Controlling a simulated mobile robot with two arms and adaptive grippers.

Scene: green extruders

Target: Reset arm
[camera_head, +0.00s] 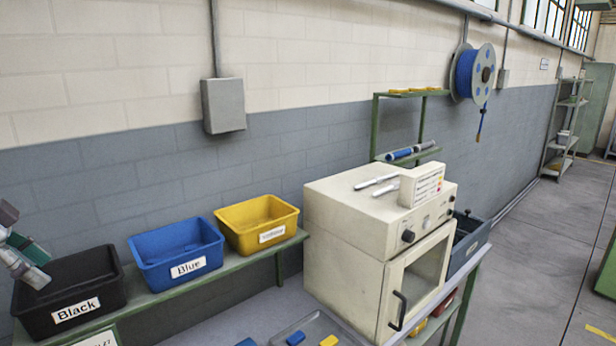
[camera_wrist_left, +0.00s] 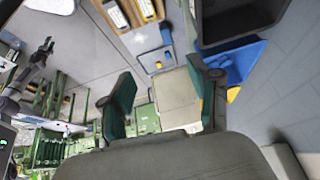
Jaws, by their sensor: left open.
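My left gripper (camera_head: 24,256) shows at the left edge of the head view, above the black bin (camera_head: 112,290), which it partly hides. In the left wrist view my left gripper (camera_wrist_left: 160,68) has its two green-padded fingers spread wide apart, with nothing between them. A dark jointed arm with a small gripper (camera_wrist_left: 45,48) stands at the left of that view, apparently my right one; its jaws are too small to read.
A blue bin (camera_head: 208,252) and a yellow bin (camera_head: 245,240) stand right of the black bin on a green-framed shelf. A cream oven (camera_head: 340,235) stands on the bench. A grey tray (camera_head: 312,328) holds blue and yellow pieces. A blue spool (camera_head: 468,73) hangs behind.

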